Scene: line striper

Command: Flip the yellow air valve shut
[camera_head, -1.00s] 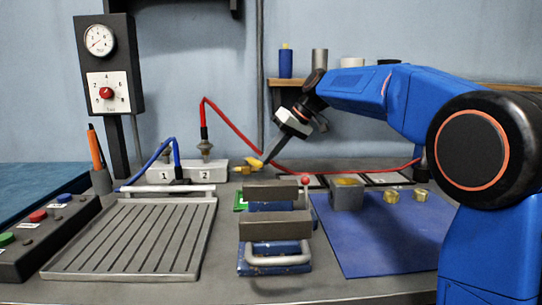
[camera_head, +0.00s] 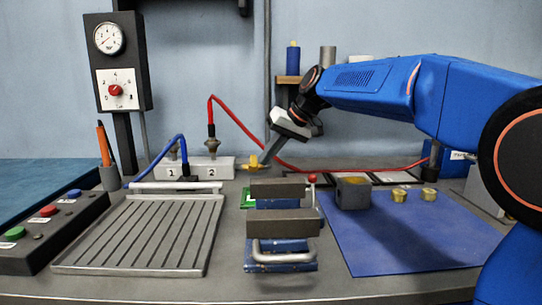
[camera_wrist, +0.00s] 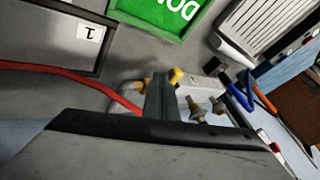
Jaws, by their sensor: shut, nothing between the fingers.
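The yellow air valve (camera_head: 252,164) sits at the right end of the grey manifold block (camera_head: 222,168), at the back of the bench. My gripper (camera_head: 263,160) is shut and empty, slanting down with its tips right at the valve's right side. In the wrist view, the closed fingers (camera_wrist: 160,92) point at the valve, and a yellow part of it (camera_wrist: 176,76) shows just beyond the tips. Whether the fingers touch the valve I cannot tell. The fingers partly hide the valve, so its exact lever angle is unclear.
A red hose (camera_head: 236,122) loops from the manifold behind my gripper. A blue hose (camera_head: 155,158) runs left. A clamp fixture (camera_head: 282,222) stands in front of the valve. A slotted plate (camera_head: 140,235) lies left, a blue mat (camera_head: 400,240) right.

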